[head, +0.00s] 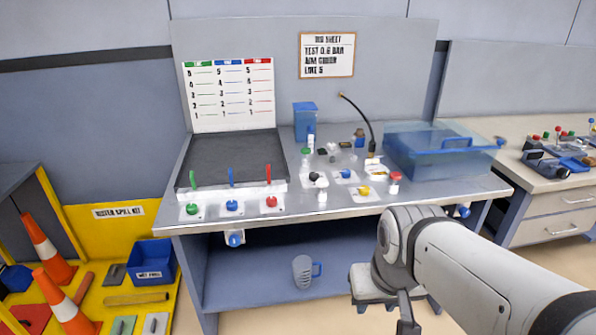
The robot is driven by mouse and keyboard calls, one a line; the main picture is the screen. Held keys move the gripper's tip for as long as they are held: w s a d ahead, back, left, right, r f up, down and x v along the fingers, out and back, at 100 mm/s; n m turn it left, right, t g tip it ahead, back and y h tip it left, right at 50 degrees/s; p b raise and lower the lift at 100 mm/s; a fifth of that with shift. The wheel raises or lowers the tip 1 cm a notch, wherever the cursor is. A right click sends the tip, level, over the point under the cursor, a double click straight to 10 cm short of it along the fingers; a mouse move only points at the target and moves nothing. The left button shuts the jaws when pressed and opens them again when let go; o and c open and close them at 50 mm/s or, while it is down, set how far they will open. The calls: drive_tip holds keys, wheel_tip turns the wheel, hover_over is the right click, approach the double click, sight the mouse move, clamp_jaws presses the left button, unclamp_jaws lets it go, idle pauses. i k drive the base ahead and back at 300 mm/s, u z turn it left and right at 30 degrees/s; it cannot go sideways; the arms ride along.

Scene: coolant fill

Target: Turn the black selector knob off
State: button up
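A small black knob (313,176) stands near the front middle of the grey bench, behind the front edge and right of the row of coloured knobs. It is too small in the head view to tell which way it points. My arm comes in from the lower right and bends in front of the bench's right front. A pale end part of it (371,284) hangs below the bench top, well apart from the black knob. I cannot make out the fingertips or whether they hold anything.
The bench carries green (192,208), blue (232,205) and red (271,202) knobs, a dark panel (235,160), blue (346,174) and yellow (364,191) knobs, and a clear blue box (430,155). A jug (303,271) is on the lower shelf. Cones (48,250) stand left.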

sight(314, 176)
drive_tip(key=u, duration=0.05)
drive_tip(key=k, duration=0.55)
drive_tip(key=z, duration=0.25)
drive_tip(key=i, duration=1.45)
drive_tip(key=u, duration=0.45)
